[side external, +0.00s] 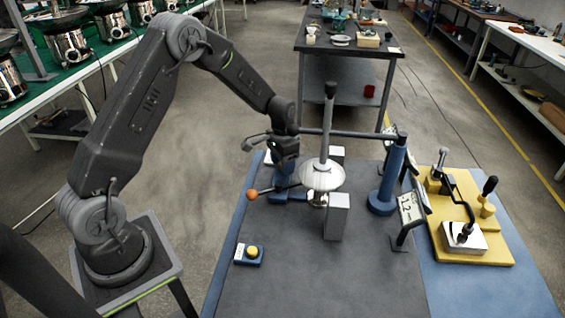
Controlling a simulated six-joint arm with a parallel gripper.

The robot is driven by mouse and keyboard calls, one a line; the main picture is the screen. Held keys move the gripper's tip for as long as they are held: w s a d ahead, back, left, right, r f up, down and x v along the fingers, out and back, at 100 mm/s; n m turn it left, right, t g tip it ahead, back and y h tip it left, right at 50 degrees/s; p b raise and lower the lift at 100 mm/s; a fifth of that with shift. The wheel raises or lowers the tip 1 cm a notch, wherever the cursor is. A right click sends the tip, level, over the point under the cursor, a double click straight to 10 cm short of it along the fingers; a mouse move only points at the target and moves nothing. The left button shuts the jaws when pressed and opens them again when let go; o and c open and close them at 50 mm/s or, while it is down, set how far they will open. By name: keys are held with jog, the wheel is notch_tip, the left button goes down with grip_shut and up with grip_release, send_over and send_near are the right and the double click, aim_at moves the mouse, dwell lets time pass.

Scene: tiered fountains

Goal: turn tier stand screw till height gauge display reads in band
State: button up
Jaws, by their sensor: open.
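The tier stand shows in the side external view as a pale round tier (322,176) with a grey upright rod (328,112) above it. Its small metallic foot (318,200) is partly hidden under the tier, and I cannot make out the screw. My gripper (287,172) is open, pointing down just left of the tier, above a blue block (286,195). I cannot tell whether it touches anything. A small display panel (411,208), perhaps the height gauge display, stands to the right on a dark bracket; its reading is too small to read.
A blue post (388,180) carries a horizontal bar behind the tier. A grey block (337,217) stands in front. An orange ball-ended lever (252,195) sticks out left.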

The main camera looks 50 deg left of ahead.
jog(key=shift+c, duration=0.5)
jog(key=c, duration=0.8)
jog(key=shift+n, duration=0.3)
jog(key=n, duration=0.6)
jog(key=shift+n, duration=0.3)
jog(key=n, duration=0.6)
jog(key=shift+n, duration=0.4)
jog(key=o, duration=0.9)
